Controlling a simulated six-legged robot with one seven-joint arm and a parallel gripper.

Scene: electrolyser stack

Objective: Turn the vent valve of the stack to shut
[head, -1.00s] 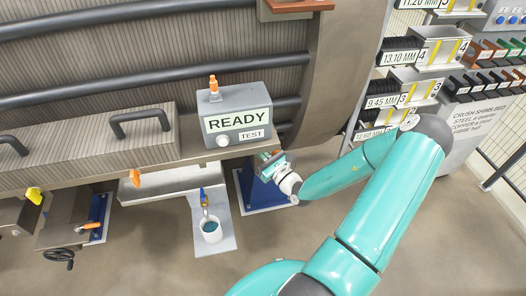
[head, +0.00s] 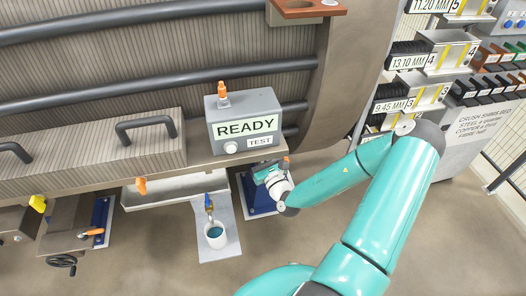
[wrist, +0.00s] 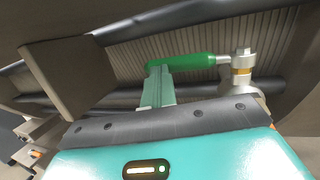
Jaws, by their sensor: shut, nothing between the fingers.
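In the wrist view a green lever handle (wrist: 190,62) lies across the picture, joined at its right end to a silver fitting with an orange band (wrist: 241,68). It looks like the vent valve. My gripper (wrist: 158,72) is shut and empty, its fingertips at the handle's left end; I cannot tell whether they touch it. The green handle cannot be made out clearly there.
The grey READY box (head: 246,128) sits on the stack's ledge above my gripper. A blue pedestal (head: 258,203) stands just behind my gripper. A white cup (head: 215,235) under a small blue-handled tap is to the left. Labelled shim racks (head: 420,75) stand at the right.

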